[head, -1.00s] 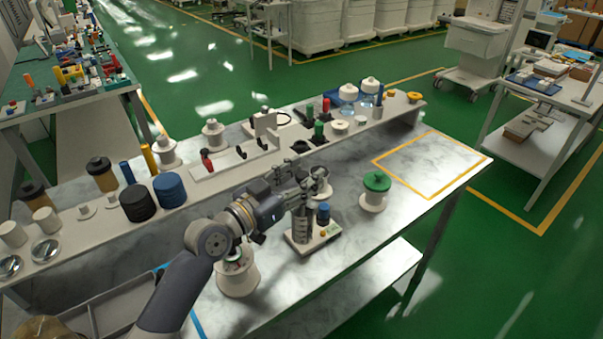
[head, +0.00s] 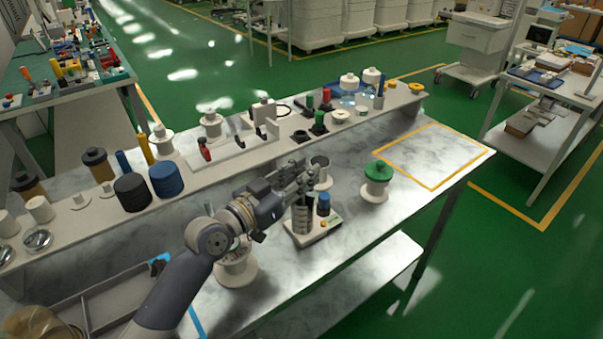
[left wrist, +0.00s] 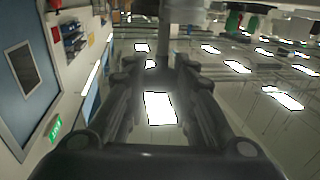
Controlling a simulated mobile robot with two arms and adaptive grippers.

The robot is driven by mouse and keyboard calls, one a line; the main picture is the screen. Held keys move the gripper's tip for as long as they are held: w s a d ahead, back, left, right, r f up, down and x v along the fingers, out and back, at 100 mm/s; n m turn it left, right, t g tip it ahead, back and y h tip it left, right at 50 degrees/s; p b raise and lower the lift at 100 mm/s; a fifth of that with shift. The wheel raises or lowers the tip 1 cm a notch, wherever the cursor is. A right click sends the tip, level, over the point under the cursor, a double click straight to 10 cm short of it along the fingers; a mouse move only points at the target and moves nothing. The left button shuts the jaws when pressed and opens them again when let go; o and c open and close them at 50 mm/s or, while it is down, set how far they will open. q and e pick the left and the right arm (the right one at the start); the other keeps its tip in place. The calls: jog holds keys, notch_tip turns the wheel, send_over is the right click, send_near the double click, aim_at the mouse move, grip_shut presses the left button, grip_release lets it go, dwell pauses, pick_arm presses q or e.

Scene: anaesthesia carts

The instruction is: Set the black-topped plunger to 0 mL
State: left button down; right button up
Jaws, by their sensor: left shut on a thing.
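A small device (head: 324,232) with a white base, a green label and an orange button stands on the marble worktop. A grey graduated cylinder (head: 302,218) stands upright on its left side, and a blue-topped part (head: 323,202) stands beside it. My left gripper (head: 303,177) is directly above the cylinder, shut on the upper end of the black-topped plunger. The fingers hide the plunger's top, and its reading is too small to read. In the left wrist view a grey upright rod (left wrist: 164,38) shows at the fingertips. My right gripper is not in view.
A green-topped spool (head: 377,180) stands right of the device. A white spool (head: 237,268) stands under my left arm. A raised shelf (head: 200,162) behind carries several bottles and fixtures. The yellow-outlined area (head: 432,157) at right is clear.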

pick_arm(q)
jog(key=c, duration=1.3)
grip_release()
jog(key=v, duration=1.2)
jog(key=shift+a, duration=0.1)
